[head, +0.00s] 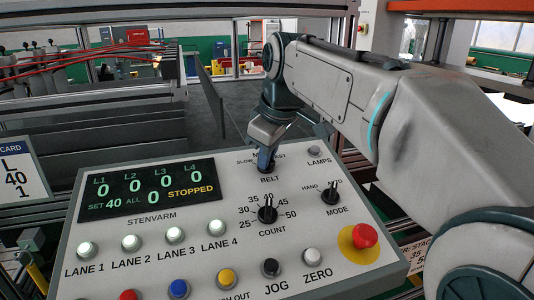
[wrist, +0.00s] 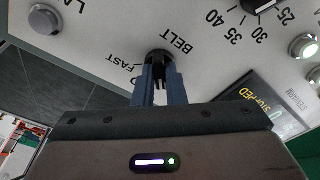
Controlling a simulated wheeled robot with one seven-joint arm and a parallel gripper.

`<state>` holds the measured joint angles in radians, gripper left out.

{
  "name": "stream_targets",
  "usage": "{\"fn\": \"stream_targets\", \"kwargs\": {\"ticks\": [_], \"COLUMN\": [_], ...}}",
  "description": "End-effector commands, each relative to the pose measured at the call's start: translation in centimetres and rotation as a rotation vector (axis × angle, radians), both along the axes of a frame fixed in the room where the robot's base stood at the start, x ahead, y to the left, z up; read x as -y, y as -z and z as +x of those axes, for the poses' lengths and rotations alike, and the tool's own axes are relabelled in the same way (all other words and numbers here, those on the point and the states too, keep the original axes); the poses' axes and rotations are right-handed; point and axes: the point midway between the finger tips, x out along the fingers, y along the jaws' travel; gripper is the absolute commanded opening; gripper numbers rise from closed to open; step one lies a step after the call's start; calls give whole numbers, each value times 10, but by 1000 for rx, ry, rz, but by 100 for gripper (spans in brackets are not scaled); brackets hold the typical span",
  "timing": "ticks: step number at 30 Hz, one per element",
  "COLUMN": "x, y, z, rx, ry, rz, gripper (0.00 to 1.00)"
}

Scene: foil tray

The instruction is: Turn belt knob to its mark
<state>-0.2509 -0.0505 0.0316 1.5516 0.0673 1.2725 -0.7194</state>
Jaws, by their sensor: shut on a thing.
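The belt knob (wrist: 159,56) is a small black knob on the grey control panel (head: 140,240), between the printed words BELT and FAST in the wrist view. My gripper (wrist: 157,85) reaches down onto it, with its two blue fingers shut on the knob. In the head view my gripper (head: 266,158) stands over the knob at the panel's top edge and hides most of it. The labels SLOW and FAST are partly covered there, and I cannot make out the mark or the knob's pointer.
The count knob (head: 267,214) and mode knob (head: 330,196) stand close by on the panel. A red stop button (head: 364,236) on a yellow ring is at the right. A display (head: 147,189) reads STOPPED. Several lane buttons (head: 132,242) line the front.

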Motion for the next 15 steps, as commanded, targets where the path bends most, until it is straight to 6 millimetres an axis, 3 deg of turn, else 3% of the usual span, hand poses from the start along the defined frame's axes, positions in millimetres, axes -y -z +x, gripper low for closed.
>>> {"fn": "stream_targets", "kwargs": {"ticks": [15], "x": [0], "y": [-2], "z": [1], "rx": [19], "ry": [-171], "rz": [-48], "gripper": [0]}}
